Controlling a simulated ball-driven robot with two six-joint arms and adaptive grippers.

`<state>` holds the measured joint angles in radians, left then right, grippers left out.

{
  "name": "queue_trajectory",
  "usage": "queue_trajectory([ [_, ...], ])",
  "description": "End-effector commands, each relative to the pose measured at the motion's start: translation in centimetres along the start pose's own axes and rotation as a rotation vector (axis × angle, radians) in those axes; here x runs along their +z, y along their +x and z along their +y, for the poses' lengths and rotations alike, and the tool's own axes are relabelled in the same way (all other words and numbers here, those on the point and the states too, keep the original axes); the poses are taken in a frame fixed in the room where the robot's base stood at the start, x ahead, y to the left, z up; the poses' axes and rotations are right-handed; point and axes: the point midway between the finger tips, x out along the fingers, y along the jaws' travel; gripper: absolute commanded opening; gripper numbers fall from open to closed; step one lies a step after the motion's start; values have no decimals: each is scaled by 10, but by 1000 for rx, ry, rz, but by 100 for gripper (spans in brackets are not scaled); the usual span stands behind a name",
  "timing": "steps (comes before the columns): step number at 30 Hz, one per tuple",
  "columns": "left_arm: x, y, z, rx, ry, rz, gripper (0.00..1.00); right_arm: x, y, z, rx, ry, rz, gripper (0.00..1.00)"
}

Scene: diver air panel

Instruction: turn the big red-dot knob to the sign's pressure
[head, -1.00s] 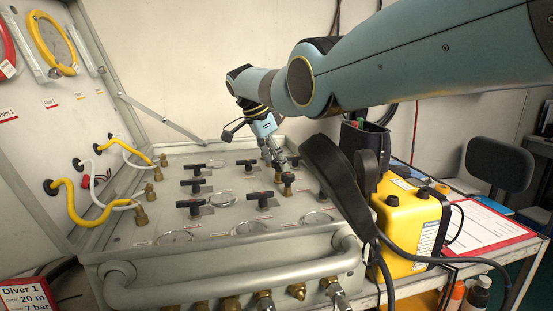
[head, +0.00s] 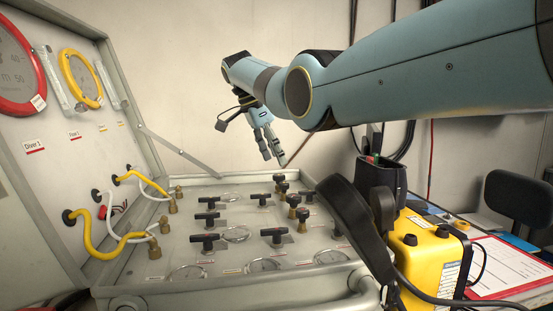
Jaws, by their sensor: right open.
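My right gripper (head: 272,158) is open and empty, raised above the back of the grey panel (head: 200,265) and apart from all knobs. Below it and a little right stands a group of black-topped brass knobs, among them a front one (head: 303,214), one behind it (head: 294,200) and a back one (head: 281,188). No red dot can be made out, so I cannot tell which is the big red-dot knob. The sign with the pressure is out of view now. My left gripper is not in view.
Several black T-handles (head: 208,240) and small round gauges (head: 235,234) cover the panel. The raised lid at left holds a red-rimmed gauge (head: 15,60) and a yellow-rimmed gauge (head: 82,78). A yellow box (head: 430,255) with a black handset (head: 345,215) stands at right.

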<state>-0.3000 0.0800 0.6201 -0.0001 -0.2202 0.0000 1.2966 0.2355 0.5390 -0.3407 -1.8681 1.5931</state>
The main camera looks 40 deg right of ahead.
Motion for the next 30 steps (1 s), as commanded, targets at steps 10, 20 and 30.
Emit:
queue_trajectory([
  [10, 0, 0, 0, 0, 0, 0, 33, 9, -13, -10, -69, -247, -59, 64],
  [20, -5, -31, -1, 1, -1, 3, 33, -19, -45, -28, -582, -1063, -105, 64],
  [30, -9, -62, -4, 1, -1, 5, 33, -44, 7, 39, -654, -1445, 14, 64],
])
